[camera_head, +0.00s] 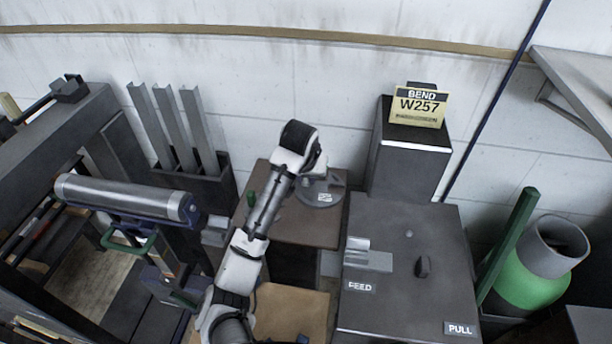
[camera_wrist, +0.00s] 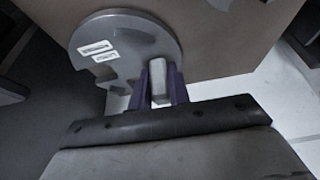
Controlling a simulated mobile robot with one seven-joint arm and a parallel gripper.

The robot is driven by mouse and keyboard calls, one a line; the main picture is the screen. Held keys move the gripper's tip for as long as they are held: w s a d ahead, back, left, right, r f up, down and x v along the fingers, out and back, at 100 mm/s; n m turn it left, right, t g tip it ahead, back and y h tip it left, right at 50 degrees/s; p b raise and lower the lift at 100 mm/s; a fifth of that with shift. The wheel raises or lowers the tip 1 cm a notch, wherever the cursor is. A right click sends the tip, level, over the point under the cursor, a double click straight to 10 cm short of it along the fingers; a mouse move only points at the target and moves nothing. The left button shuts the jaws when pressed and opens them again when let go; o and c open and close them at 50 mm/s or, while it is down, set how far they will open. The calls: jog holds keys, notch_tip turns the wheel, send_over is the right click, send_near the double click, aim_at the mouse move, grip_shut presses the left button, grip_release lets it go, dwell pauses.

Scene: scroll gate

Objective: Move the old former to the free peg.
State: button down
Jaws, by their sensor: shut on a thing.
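The former is a grey round plate with a notch and white labels (camera_wrist: 108,45), seen close in the wrist view. It also shows in the head view (camera_head: 324,196), at the right end of a brown board, partly behind my wrist. My gripper (camera_wrist: 158,88) has its purple fingers shut on a pale grey block at the former's edge. I cannot tell whether the former rests on the board or hangs just above it. A short green upright piece (camera_head: 250,198) stands at the board's left side; I cannot tell if it is a peg.
The brown board (camera_head: 300,236) is mostly bare. Right of it, a dark bench marked FEED and PULL (camera_head: 385,318) carries a small pin (camera_head: 408,233) and a dark knob (camera_head: 422,266). A box with a yellow W257 card (camera_head: 418,105) stands behind. A roller machine (camera_head: 125,195) stands left.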

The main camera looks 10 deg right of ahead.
jog(key=shift+f, duration=0.15)
dwell(0.5)
jog(key=c, duration=1.3)
grip_release()
jog(key=shift+o, duration=0.3)
jog(key=shift+f, duration=0.15)
jog(key=p+v, duration=0.1)
jog(key=v, duration=1.3)
jog(key=shift+p, duration=0.4)
jog(key=shift+s, duration=0.1)
